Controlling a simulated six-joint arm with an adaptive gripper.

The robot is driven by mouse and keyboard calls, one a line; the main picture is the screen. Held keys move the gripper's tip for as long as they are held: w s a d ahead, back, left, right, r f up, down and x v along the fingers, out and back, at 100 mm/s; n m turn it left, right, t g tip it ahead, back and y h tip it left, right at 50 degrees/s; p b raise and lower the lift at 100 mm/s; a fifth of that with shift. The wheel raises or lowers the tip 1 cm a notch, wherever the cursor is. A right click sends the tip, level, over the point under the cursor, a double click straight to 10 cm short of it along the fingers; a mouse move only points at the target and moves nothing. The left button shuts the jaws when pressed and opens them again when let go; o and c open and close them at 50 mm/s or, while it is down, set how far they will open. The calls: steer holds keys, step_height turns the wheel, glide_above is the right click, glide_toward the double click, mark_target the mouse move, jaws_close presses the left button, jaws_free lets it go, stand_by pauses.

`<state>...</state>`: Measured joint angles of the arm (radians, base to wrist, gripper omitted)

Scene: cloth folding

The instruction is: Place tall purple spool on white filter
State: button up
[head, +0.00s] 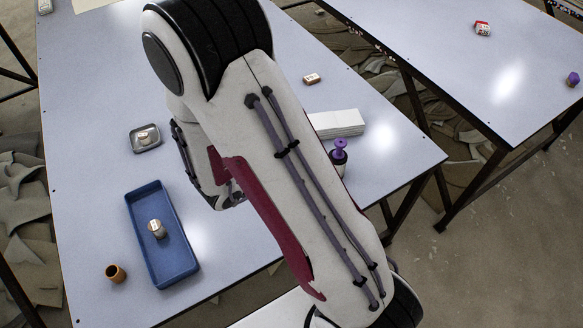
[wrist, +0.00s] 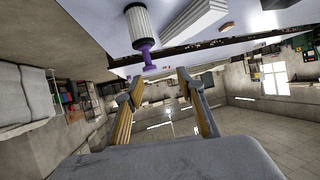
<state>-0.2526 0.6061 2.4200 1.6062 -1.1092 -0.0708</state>
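The tall purple spool (head: 340,147) stands upright on top of the white filter (head: 337,168), near the table's right edge; my arm partly hides the filter in the head view. In the wrist view, which is upside down, the purple spool (wrist: 149,57) meets the end of the ribbed white filter (wrist: 141,22). My gripper (wrist: 159,82) is open in the wrist view. Its two fingers are apart with nothing between them, and the spool is beyond the fingertips, clear of them. In the head view my arm hides most of the gripper.
A blue tray (head: 136,218) holds a small metallic can (head: 157,229). A brown cup (head: 115,273) and a small grey dish (head: 134,142) stand nearby. A white stack (head: 338,123) lies behind the filter. A second table (head: 480,75) is at right.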

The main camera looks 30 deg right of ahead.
steer(key=w+a+r+n+t+y, duration=0.3)
steer(key=w+a+r+t+y, duration=0.3)
steer(key=w+a, duration=0.35)
steer(key=s+a+r+n+y, duration=0.2)
steer(key=a+r+n+y, duration=0.35)
steer(key=a+r, duration=0.3)
steer(key=s+a+r+n+g+y, duration=0.1)
steer(key=s+a+r+n+y, duration=0.3)
steer(key=s, duration=0.5)
steer(key=s+d+r+n+g+h, duration=0.1)
steer(key=s+d, duration=0.2)
steer(key=s, duration=0.4)
steer(key=s+d+r+n+g+h, duration=0.1)
steer(key=s+d, duration=0.3)
steer(key=s, duration=0.4)
steer(key=shift+d+n+g+h, duration=0.2)
steer(key=shift+n+g+h, duration=0.2)
steer(key=shift+n+h, duration=0.2)
